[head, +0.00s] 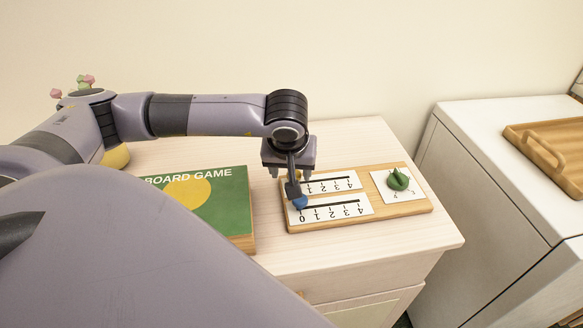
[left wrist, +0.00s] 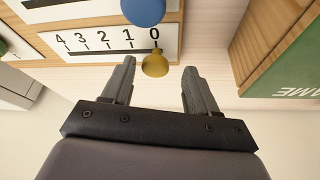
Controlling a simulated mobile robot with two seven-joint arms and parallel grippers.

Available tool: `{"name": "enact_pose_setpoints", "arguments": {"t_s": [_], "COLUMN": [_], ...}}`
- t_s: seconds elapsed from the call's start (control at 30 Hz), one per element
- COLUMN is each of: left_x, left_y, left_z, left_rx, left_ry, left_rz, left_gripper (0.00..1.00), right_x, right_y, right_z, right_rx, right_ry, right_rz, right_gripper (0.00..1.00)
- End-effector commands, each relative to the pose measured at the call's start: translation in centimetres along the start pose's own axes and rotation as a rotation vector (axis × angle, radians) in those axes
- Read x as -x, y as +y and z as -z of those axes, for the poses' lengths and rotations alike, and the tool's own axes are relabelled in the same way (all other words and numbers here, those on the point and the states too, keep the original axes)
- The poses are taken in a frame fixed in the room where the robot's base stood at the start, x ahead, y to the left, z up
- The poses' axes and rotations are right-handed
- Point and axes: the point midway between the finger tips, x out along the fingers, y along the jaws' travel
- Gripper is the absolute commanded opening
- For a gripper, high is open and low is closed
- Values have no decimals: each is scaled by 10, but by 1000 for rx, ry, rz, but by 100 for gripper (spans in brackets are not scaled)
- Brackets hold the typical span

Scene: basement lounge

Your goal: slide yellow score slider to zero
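The yellow score slider (left wrist: 155,64) is a round knob at the 0 end of its scale in the left wrist view. In the head view it is mostly hidden by my left gripper (head: 292,190). My left gripper, also in the left wrist view (left wrist: 160,68), is open. Its fingertips are on either side of the yellow knob, with gaps visible. The blue slider (head: 300,202) is at the 0 end of the nearer scale and shows in the left wrist view (left wrist: 145,10). Both scales are on a wooden score board (head: 410,209). My right gripper is not in view.
A green dial knob (head: 397,180) is on the board's right side. A green board game box (head: 225,205) lies to the left on the pale cabinet top (head: 350,135). A white unit with a wooden tray (head: 550,150) stands at the right, across a gap.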

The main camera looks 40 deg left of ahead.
Motion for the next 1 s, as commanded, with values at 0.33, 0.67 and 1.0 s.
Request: {"name": "enact_pose_setpoints", "arguments": {"t_s": [0.33,0.67,1.0], "left_x": [38,71,72], "left_y": [1,0,-1], "left_z": [1,0,0], "left_rx": [0,1,1], "left_ry": [4,1,0], "left_rz": [-4,0,1], "left_gripper": [58,58,58], "right_x": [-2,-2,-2], "right_y": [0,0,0], "right_z": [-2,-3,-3], "right_rx": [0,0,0], "right_ry": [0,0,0], "right_rz": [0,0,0], "right_gripper": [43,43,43]}}
